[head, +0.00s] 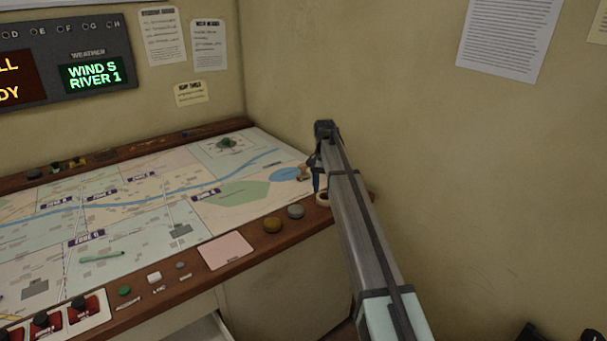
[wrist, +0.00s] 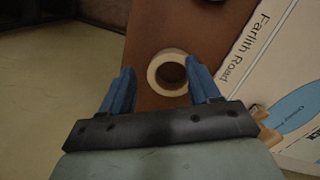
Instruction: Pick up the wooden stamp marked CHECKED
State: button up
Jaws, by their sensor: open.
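A small tan wooden stamp (head: 304,173) stands on the right end of the map, just left of my gripper (head: 317,178). Its marking cannot be read. In the wrist view, a wooden piece that looks like this stamp (wrist: 266,126) shows at the right, partly hidden behind the gripper's mount. My gripper, with blue fingers (wrist: 162,74), is open and empty, pointing down over the wooden edge. The stamp is outside the fingers. A pale tape-like ring (wrist: 153,74) appears between the fingertips, below them; I cannot tell the gap.
The ring (head: 321,199) lies on the console's wooden border (wrist: 150,30). A grey round piece (head: 296,211) and a brown one (head: 272,225) sit left of it. A pink card (head: 226,251) lies further left. The wall (head: 430,150) is close on the right.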

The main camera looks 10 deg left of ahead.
aim_at(303, 175)
jog(key=w+a+r+m+t, duration=0.1)
jog(key=w+a+r+m, duration=0.3)
jog(key=w, duration=0.5)
jog(key=w+a+r+m, duration=0.2)
jog(key=w+a+r, duration=0.3)
jog(key=w, duration=0.4)
jog(key=shift+y, duration=0.3)
jog(key=f, duration=0.9)
jog(key=a+f, duration=0.1)
jog(key=f, duration=0.4)
jog(key=shift+f, duration=0.15)
jog(key=shift+c, duration=0.4)
jog(key=c, duration=1)
jog(key=shift+o, duration=0.2)
